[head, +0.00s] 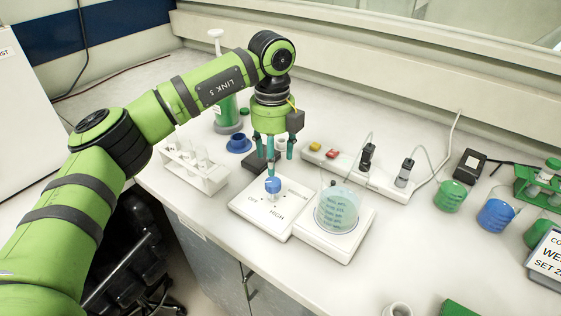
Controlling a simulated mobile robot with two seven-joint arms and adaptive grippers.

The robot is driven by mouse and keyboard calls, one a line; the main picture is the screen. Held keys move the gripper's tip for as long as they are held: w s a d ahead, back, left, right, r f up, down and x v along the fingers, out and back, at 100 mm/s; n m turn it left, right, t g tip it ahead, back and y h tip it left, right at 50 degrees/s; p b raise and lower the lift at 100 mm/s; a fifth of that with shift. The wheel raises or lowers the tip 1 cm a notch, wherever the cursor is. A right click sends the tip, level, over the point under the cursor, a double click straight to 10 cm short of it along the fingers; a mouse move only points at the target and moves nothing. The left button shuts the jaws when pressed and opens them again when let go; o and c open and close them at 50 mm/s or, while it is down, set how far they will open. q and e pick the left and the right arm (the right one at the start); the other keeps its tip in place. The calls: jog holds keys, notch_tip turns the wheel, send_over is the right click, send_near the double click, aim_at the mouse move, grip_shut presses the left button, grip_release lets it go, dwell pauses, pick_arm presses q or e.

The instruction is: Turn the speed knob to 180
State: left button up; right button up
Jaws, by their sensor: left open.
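The speed knob (273,185) is a small round knob with a blue top. It stands on a white panel (249,213) with dark markings, one reading HIGH; the others are too small to read surely. My left gripper (276,160) points down from above with its teal fingers apart. One finger comes down in front of the knob or right over it; I cannot tell whether it touches. The knob's pointer and its exact setting cannot be made out. My right gripper is not in view.
A beaker (338,211) with pale teal liquid stands on a white plate right of the panel. A white tube rack (193,169) is to the left. A power strip (360,171) with plugs lies behind. Green and blue beakers (495,215) stand at right.

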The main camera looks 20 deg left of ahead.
aim_at(273, 181)
pick_arm(q)
jog(key=shift+f, duration=0.25)
jog(key=f, duration=0.1)
jog(key=s+f+p, duration=0.1)
jog(key=f, duration=0.1)
jog(key=shift+f, duration=0.1)
notch_tip(273, 181, down, 2)
jog(key=shift+f+p, duration=0.1)
jog(key=shift+p, duration=0.45)
jog(key=shift+w+f, duration=0.15)
jog(key=shift+f, duration=0.2)
jog(key=c, duration=1.1)
jog(key=shift+c, duration=0.3)
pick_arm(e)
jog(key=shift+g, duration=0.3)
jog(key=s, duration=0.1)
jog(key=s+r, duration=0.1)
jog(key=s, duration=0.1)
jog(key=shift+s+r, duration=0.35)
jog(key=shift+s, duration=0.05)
